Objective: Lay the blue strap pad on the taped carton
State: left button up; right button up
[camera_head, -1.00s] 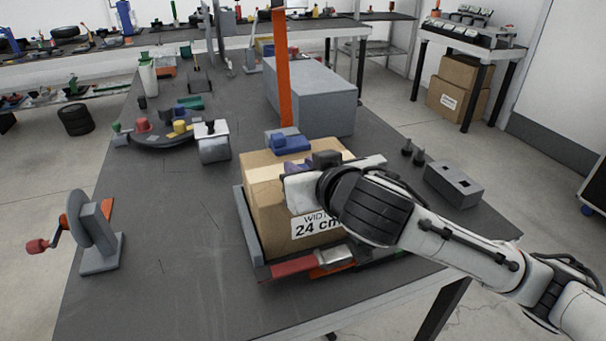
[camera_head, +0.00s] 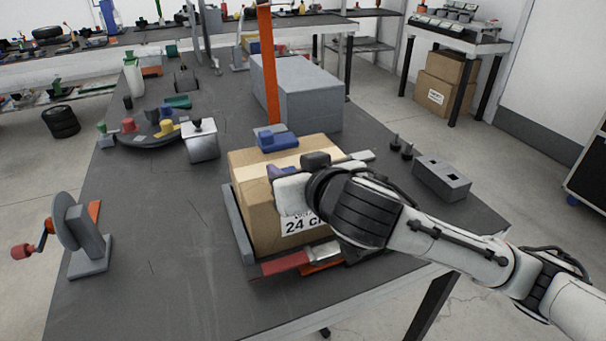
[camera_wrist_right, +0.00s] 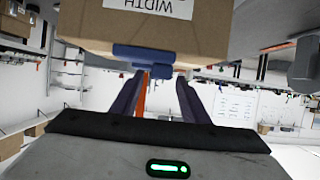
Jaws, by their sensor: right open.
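The taped carton (camera_head: 258,205) is a brown box with pale tape on top and a white width label on its front. The blue strap pad (camera_head: 277,138) lies at the far edge of the carton's top. In the right wrist view the pad (camera_wrist_right: 145,56) shows at the edge of the carton (camera_wrist_right: 210,45), just beyond the fingertips. My right gripper (camera_head: 278,171) is over the carton, on the near side of the pad. In the wrist view its jaws (camera_wrist_right: 160,80) are open, with nothing between them. My left gripper is not in view.
The carton stands in a grey-edged frame (camera_head: 238,224) with a red bar (camera_head: 284,263) in front. An orange upright (camera_head: 267,65) and a grey block (camera_head: 312,98) stand behind it. A crank wheel (camera_head: 75,235) stands at left. The table between wheel and carton is clear.

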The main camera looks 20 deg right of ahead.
jog(key=p+v, duration=1)
jog(key=v, duration=0.1)
jog(key=shift+s+p, duration=0.2)
jog(key=shift+p, duration=0.1)
jog(key=shift+r, duration=0.1)
